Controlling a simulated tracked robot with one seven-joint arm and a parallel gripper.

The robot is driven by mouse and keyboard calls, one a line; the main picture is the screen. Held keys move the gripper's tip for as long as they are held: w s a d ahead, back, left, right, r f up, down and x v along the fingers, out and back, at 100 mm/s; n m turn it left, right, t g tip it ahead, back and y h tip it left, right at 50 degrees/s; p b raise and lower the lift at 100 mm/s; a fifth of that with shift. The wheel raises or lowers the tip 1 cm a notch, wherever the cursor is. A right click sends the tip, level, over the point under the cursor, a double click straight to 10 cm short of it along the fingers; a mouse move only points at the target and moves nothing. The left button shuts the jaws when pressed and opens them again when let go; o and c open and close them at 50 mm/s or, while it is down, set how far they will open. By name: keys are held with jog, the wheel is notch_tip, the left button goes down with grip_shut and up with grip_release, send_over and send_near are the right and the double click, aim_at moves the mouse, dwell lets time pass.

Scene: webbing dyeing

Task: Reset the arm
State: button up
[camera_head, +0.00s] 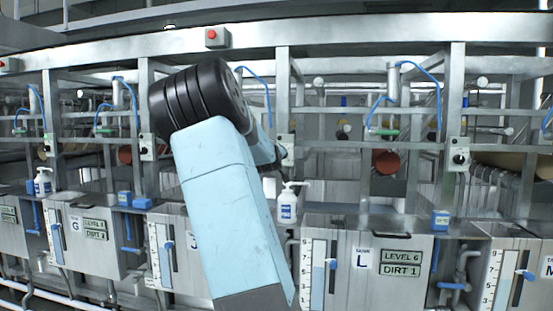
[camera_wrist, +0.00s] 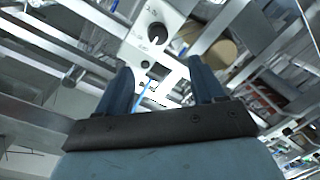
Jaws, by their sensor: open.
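My gripper (camera_wrist: 162,88) shows in the wrist view with its two dark blue fingers apart and nothing between them. Beyond the fingers is a white control box (camera_wrist: 155,35) with a round dark knob, and it is apart from the fingers. In the head view my light-blue arm rises through the middle of the picture and bends at a black ribbed joint. My gripper cannot be made out in the head view.
A metal frame with dye tanks runs across the head view. Tank L (camera_head: 368,262) has a sign reading LEVEL 6, DIRT 1. A white pump bottle (camera_head: 287,206) stands beside my arm, and another bottle (camera_head: 43,184) stands at the far left. A red button box (camera_head: 214,37) sits on the upper beam.

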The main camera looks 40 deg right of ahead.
jog(key=shift+s+a, duration=0.25)
jog(key=shift+f, duration=0.1)
dwell(0.5)
jog(key=s+a+f+m+g+y, duration=0.1)
jog(key=s+a+f+y, duration=0.25)
jog(key=a, duration=0.25)
jog(key=s+a+f+y, duration=0.2)
jog(key=s+a+y, duration=0.15)
jog(key=a, duration=0.35)
jog(key=s+a+f+m+g+y, duration=0.1)
jog(key=s+a+f+y, duration=0.15)
jog(key=s+a, duration=0.3)
jog(key=s+a+f+n+g+y, duration=0.1)
jog(key=s+a+f+g, duration=0.1)
jog(key=s+a, duration=0.9)
jog(key=s+a+f+n+g+y, duration=0.1)
jog(key=s+a+g, duration=0.1)
jog(key=s+a, duration=1)
jog(key=s, duration=0.3)
jog(key=shift+s+a+f+y, duration=0.3)
jog(key=shift+s+f+y, duration=0.05)
jog(key=shift+f, duration=0.05)
